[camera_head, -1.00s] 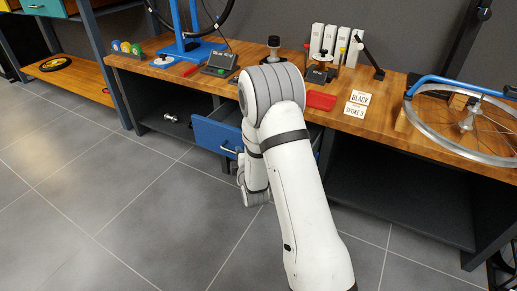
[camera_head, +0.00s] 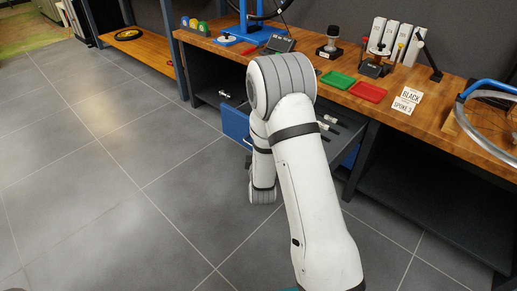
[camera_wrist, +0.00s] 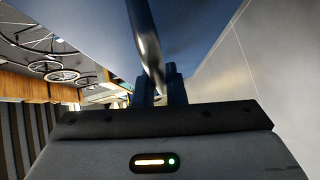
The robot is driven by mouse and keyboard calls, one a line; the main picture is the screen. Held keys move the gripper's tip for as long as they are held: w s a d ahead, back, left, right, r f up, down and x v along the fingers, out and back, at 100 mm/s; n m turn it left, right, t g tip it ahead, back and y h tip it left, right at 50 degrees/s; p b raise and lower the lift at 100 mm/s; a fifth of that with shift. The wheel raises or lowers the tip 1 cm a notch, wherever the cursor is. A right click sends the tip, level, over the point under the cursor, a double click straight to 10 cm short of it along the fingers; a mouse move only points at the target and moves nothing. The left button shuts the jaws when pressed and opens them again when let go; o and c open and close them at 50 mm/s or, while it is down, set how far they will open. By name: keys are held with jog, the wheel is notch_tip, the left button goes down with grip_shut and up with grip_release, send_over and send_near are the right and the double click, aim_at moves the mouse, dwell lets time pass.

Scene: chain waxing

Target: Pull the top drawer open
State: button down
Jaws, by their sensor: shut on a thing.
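The top drawer with its blue front (camera_head: 236,124) hangs under the workbench in the head view. It is pulled out, and part of its dark inside (camera_head: 345,131) shows to the right of my arm, with small pale items in it. In the wrist view, the metal bar handle (camera_wrist: 147,42) runs along the blue drawer front (camera_wrist: 80,22). My gripper (camera_wrist: 160,84) has its dark fingers shut around the handle. In the head view, my arm hides the gripper and much of the drawer.
The workbench (camera_head: 418,113) carries a green tray (camera_head: 337,79), a red tray (camera_head: 367,92), label cards (camera_head: 406,100) and a wheel (camera_head: 492,125) at right. A dark lower shelf (camera_head: 425,190) lies below. The grey floor (camera_head: 120,170) in front is clear.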

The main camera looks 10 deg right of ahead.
jog(key=shift+d, duration=0.15)
jog(key=c, duration=1.5)
grip_release()
jog(key=shift+d, duration=0.1)
jog(key=shift+s, duration=0.1)
jog(key=s+r+p, duration=0.1)
jog(key=s+p, duration=0.1)
jog(key=s, duration=0.5)
jog(key=shift+s+a, duration=0.3)
jog(key=shift+a, duration=0.1)
